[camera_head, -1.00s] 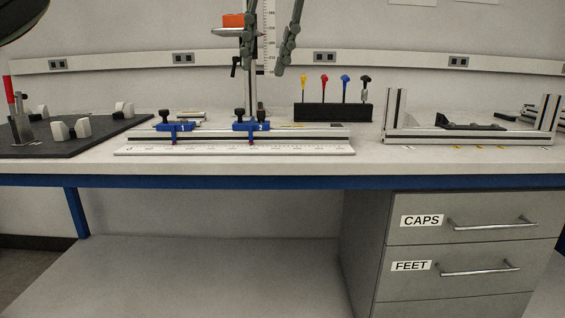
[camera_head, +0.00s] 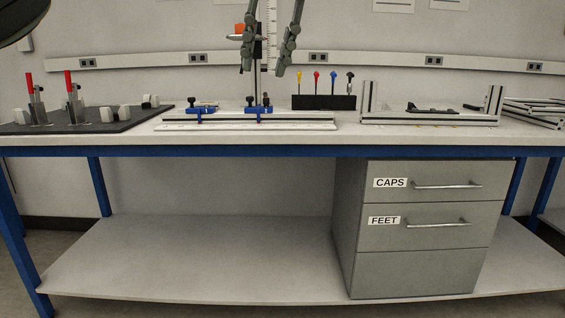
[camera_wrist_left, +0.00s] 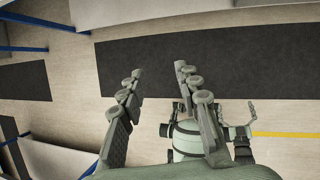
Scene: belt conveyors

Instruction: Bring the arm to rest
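My left gripper (camera_head: 264,70) hangs at the top middle of the head view, its two grey-green fingers pointing down and spread apart with nothing between them. In the left wrist view the same fingers (camera_wrist_left: 158,69) are apart and empty above the floor. The gripper overlaps the upright post and scale behind it in the head view. My right gripper does not show.
A workbench (camera_head: 250,150) stands ahead, with a drawer cabinet (camera_head: 420,275) below. On it are a dark fixture board (camera_head: 85,127), a ruled rail (camera_head: 250,127), a screwdriver rack (camera_head: 323,102) and an aluminium frame (camera_head: 440,119). Dark mats (camera_wrist_left: 240,65) lie on the floor.

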